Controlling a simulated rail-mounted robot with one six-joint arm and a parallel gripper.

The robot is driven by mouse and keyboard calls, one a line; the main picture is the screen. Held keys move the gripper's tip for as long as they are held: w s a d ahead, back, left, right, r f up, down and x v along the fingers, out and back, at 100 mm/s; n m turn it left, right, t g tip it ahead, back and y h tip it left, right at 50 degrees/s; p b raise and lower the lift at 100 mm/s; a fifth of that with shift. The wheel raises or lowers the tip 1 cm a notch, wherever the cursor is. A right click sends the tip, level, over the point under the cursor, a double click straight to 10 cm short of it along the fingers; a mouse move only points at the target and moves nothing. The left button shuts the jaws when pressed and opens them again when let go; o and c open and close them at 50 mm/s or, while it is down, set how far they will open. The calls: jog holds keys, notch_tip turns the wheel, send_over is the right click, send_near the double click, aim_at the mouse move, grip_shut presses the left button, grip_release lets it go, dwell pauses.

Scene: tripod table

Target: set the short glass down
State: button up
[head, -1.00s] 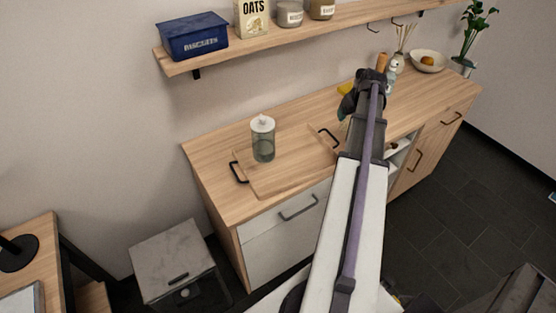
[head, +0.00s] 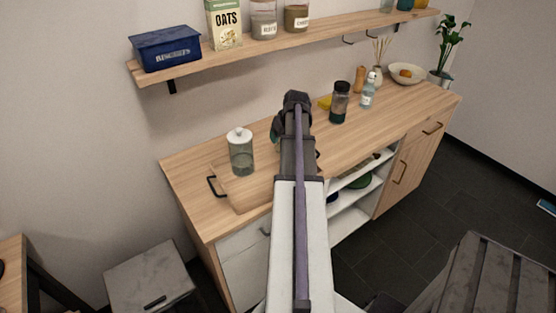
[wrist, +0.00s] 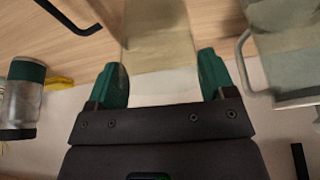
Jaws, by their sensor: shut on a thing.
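The short glass (wrist: 158,38) is clear and faintly yellowish. In the wrist view it sits between the two teal fingers of my gripper (wrist: 162,80), which is shut on it. In the head view my gripper (head: 277,130) is over the right part of the wooden tray (head: 240,198), mostly behind my arm. My arm hides most or all of the glass there. I cannot tell whether its base touches the tray or hangs above it.
A lidded glass jar (head: 241,155) stands on the tray, left of my gripper; it also shows in the wrist view (wrist: 292,50). A dark-lidded jar (head: 339,103) and a clear bottle (head: 367,92) stand right on the counter (head: 400,112). A shelf (head: 285,45) runs above.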

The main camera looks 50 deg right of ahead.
notch_tip(320, 180, down, 5)
jog(key=b, duration=0.3)
jog(key=shift+b, duration=0.35)
jog(key=shift+r, duration=0.3)
jog(key=shift+f, duration=0.1)
jog(key=o, duration=0.6)
jog(key=shift+f, duration=0.1)
jog(key=shift+c, duration=0.2)
jog(key=o, duration=0.4)
jog(key=shift+o, duration=0.2)
jog(key=p+v, duration=1.1)
jog(key=v, duration=0.1)
jog(key=shift+r+p, duration=0.2)
jog(key=shift+p, duration=0.1)
